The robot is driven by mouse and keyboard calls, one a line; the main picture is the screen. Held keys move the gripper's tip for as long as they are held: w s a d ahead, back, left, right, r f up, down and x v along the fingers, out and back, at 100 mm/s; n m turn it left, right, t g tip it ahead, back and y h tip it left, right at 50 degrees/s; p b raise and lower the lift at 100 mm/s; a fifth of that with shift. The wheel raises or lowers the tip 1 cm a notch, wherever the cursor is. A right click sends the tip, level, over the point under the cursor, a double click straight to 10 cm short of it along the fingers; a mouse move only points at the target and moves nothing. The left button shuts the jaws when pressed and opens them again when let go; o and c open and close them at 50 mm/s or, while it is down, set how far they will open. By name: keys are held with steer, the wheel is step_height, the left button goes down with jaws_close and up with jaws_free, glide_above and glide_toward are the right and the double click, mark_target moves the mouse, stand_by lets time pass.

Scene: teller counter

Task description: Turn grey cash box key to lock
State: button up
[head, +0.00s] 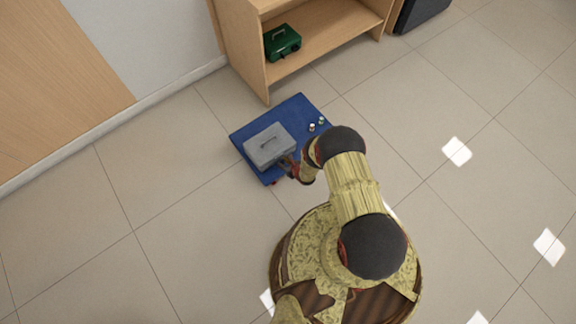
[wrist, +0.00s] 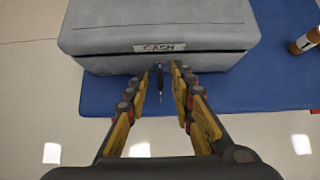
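The grey cash box (head: 262,151) sits closed on a blue mat (head: 300,107). In the wrist view the box (wrist: 157,18) fills the top, with a "CASH" label on its front. A small dark key (wrist: 160,77) shows at the box front just below the label, near the middle. My gripper (wrist: 160,73) has one finger on each side of the key, with gaps visible between key and fingers. It is partly open. In the head view my gripper (head: 286,170) is at the box's lower right side, and the key cannot be made out there.
A green cash box (head: 282,42) stands on a wooden shelf unit (head: 330,33) behind the mat. The tiled floor to the left and right is clear.

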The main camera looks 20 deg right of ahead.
steer(key=v, duration=1.1)
steer(key=shift+s+d+r, duration=0.1)
stand_by(0.4)
